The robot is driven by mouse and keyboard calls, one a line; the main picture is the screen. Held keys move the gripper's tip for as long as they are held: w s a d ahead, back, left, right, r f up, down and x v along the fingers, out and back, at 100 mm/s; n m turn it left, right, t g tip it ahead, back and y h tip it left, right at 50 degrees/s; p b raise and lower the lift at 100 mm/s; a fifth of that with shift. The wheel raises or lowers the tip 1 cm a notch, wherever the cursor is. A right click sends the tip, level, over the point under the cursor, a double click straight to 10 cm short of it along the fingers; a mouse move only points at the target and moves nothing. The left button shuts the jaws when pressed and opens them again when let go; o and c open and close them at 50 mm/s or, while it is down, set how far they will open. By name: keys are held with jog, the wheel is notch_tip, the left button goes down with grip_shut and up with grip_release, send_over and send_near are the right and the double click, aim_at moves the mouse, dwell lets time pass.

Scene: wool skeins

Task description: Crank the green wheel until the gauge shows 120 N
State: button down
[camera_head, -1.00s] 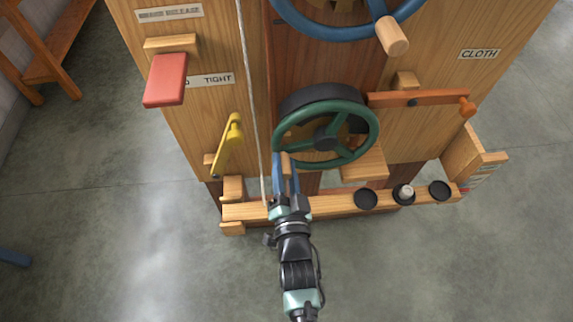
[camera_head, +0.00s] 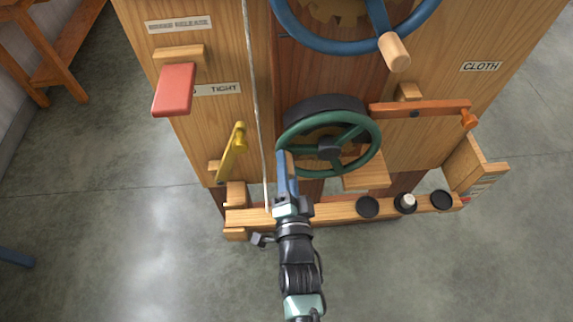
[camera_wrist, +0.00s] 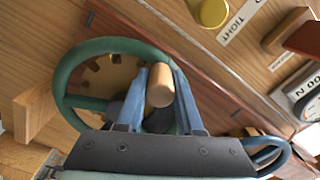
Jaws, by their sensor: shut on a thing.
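The green wheel (camera_head: 374,160) is upright on the front of the wooden machine, below a larger blue wheel. My gripper (camera_head: 286,165) is at the lower left of its rim. In the wrist view my gripper (camera_wrist: 160,82) has its two blue fingers on either side of the wheel's light wooden crank handle (camera_wrist: 160,92) and is shut on it. In the head view the fingers hide the handle. A white gauge (camera_wrist: 307,98) is cut off at the right edge of the wrist view. Its lettering shows partly, and I cannot read its value.
The blue wheel (camera_head: 330,43) with its wooden knob is above. A yellow lever (camera_head: 231,155) and a red paddle (camera_head: 174,90) are to the left. An orange lever (camera_head: 425,108) is to the right. A wooden ledge (camera_head: 335,216) with black cups runs below. Open floor surrounds the machine.

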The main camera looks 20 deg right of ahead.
jog(key=shift+r, duration=0.15)
jog(key=c, duration=0.5)
grip_release()
jog(key=shift+c, duration=0.2)
jog(key=v, duration=1.3)
